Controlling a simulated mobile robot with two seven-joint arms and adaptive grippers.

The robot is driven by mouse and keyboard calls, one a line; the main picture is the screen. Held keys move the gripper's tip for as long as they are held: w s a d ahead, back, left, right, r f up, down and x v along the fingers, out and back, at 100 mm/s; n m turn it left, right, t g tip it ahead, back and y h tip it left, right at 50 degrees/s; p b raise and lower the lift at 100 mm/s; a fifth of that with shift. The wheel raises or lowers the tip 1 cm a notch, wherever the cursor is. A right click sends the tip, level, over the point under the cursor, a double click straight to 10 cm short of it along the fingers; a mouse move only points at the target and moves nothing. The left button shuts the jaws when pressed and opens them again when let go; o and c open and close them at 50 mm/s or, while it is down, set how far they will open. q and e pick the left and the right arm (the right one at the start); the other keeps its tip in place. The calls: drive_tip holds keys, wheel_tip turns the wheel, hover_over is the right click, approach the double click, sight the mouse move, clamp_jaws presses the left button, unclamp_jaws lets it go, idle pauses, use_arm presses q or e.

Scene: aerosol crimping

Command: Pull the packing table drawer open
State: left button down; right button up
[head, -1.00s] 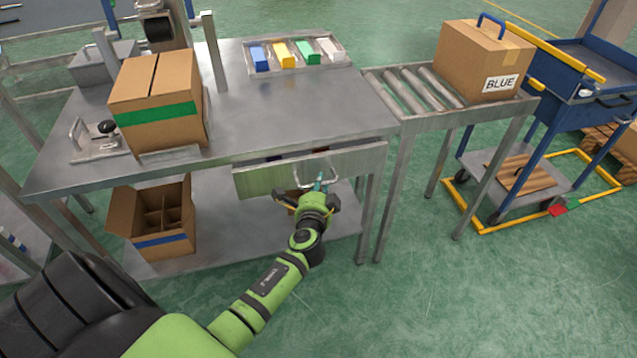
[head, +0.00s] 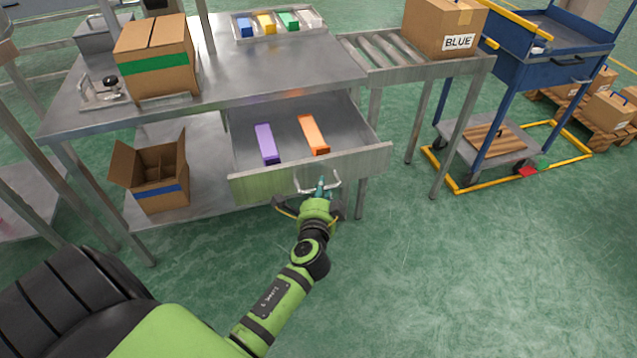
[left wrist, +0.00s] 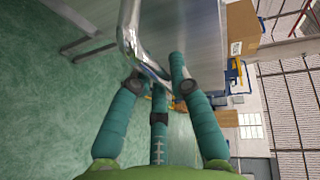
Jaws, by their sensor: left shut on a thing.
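The packing table (head: 235,75) is steel, and its drawer (head: 350,166) stands well open toward me. Inside the drawer lie a purple bar (head: 266,143) and an orange bar (head: 314,134), apart from each other. My left gripper (head: 321,187) is at the drawer's front and shut on the metal handle (head: 338,185). In the left wrist view, the teal fingers of my left gripper (left wrist: 160,80) are around the curved handle (left wrist: 131,35), with the drawer front (left wrist: 190,30) beside it. My right gripper is not in view.
A green-banded carton (head: 157,65) stands on the table top, and an open carton (head: 150,178) is on the lower shelf. A roller conveyor (head: 385,55) with a BLUE-labelled box (head: 440,25) adjoins the right side. The floor in front is clear.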

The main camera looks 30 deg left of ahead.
use_arm(q)
drive_tip(key=shift+s+d, duration=0.75)
drive_tip(key=shift+d, duration=0.15)
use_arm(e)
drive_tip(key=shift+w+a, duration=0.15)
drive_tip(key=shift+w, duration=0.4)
use_arm(q)
drive_tip(key=c, duration=1.1)
unclamp_jaws()
drive_tip(key=v, duration=1.2)
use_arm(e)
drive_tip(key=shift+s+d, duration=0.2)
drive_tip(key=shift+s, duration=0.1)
